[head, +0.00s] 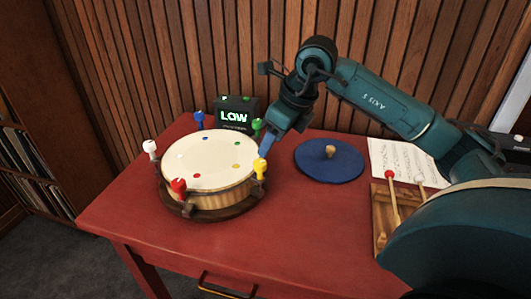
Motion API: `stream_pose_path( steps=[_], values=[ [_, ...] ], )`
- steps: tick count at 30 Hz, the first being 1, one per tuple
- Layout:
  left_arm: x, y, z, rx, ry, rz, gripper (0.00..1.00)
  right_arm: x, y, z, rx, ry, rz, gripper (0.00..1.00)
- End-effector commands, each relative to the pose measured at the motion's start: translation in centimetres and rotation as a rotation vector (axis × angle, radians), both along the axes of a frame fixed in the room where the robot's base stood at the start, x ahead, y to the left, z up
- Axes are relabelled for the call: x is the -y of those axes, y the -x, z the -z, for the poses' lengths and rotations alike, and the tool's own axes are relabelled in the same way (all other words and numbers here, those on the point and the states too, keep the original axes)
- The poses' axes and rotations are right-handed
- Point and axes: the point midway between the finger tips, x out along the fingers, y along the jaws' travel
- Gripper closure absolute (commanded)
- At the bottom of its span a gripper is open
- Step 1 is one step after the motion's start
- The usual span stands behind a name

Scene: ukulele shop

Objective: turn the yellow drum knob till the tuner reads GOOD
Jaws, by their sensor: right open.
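A round drum (212,170) with a cream head and striped wooden side sits on a dark base on the red table. The yellow knob (260,169) stands at the drum's right rim, near a yellow dot on the head. Red, white, blue and green knobs stand around the rim. The black tuner (236,114) behind the drum reads LOW in green. My right gripper (266,150) is open, pointing down just above the yellow knob; I cannot tell if it touches the knob. My left gripper is out of view.
A blue round mat or lid (330,161) with a wooden knob lies right of the drum. A music sheet (398,158) and a wooden tray (384,217) with mallets lie further right. A slatted wooden wall (170,60) closes the back. The table front is clear.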

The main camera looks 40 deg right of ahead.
Motion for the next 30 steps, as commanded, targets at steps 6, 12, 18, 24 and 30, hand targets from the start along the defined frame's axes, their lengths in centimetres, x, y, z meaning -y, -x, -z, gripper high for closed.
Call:
stream_pose_path(
  steps=[6,12,18,24,30],
  values=[
    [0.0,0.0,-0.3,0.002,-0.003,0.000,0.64,0.7,1.4,-3.9,0.005,0.000,0.000,0.50],
    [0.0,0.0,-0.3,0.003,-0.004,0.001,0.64,0.9,1.9,-5.2,0.001,0.000,0.000,0.50],
    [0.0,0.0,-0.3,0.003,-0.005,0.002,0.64,0.9,2.0,-5.2,0.000,0.000,0.000,0.50],
    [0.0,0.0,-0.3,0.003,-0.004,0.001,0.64,0.9,2.0,-5.2,0.000,0.000,0.000,0.50],
    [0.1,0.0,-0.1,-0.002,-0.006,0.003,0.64,0.9,2.0,-5.2,0.000,0.000,0.000,0.50]
  ],
)
